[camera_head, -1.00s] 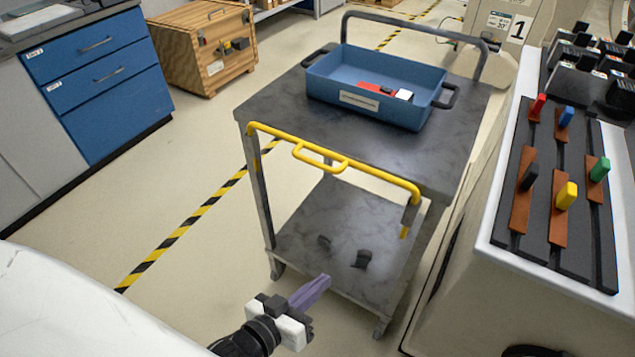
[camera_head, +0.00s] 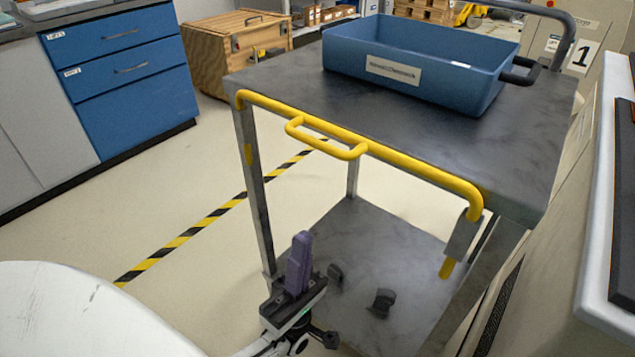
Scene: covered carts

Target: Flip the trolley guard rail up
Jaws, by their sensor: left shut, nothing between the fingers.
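The trolley (camera_head: 300,81) has a dark grey top shelf and a lower shelf (camera_head: 365,235). Its yellow guard rail (camera_head: 410,170) runs along the near edge of the top, with ends at the two front corners. A yellow loop handle (camera_head: 325,142) sticks out from the rail toward me. My left gripper (camera_head: 300,240) points upward, with its purple fingers shut and empty. In the picture it is below the loop handle, in front of the lower shelf, and apart from the rail. My right gripper is not in view.
A blue bin (camera_head: 410,75) stands on the trolley top. Blue drawers (camera_head: 125,75) and a wooden crate (camera_head: 225,55) are at the back left. A light-coloured console (camera_head: 600,200) stands close on the right. Open floor lies left of the trolley.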

